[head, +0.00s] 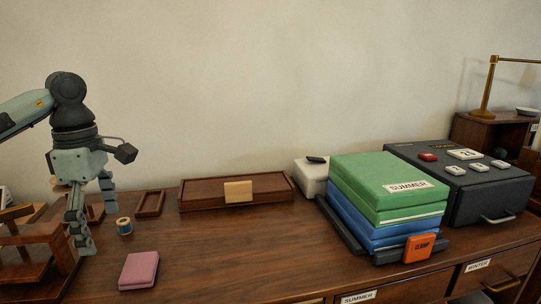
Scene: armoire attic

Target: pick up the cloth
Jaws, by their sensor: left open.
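A folded pink cloth (139,270) lies flat near the front edge of the brown wooden top, at the lower left of the head view. My left gripper (95,225) hangs fingers down, above and to the left of the cloth. Its fingers are spread, nothing shows between them, and it is apart from the cloth. My right gripper is not in view.
A wooden box (236,190) sits behind. A green and blue stack (385,190) and a dark case (470,180) fill the right. The middle of the top is clear.

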